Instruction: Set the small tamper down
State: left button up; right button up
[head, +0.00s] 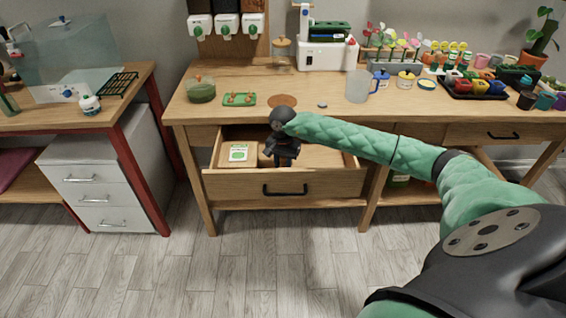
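My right gripper (284,160) reaches down into the open drawer (232,186) of the wooden workbench. Its fingers are dark and small here, and I cannot tell whether they are open or shut. I cannot make out the small tamper; the gripper and wrist hide part of the drawer. My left gripper is out of the picture.
A white and green packet (239,152) lies in the drawer's left part. On the bench (225,75) stand a green bowl (201,89), a green tray (239,99), a brown disc (283,101) and a clear jug (358,86). Pots and plants crowd the right side.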

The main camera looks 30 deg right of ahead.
jog(key=shift+f, duration=0.1)
jog(key=o, duration=0.7)
jog(key=shift+o, duration=1.3)
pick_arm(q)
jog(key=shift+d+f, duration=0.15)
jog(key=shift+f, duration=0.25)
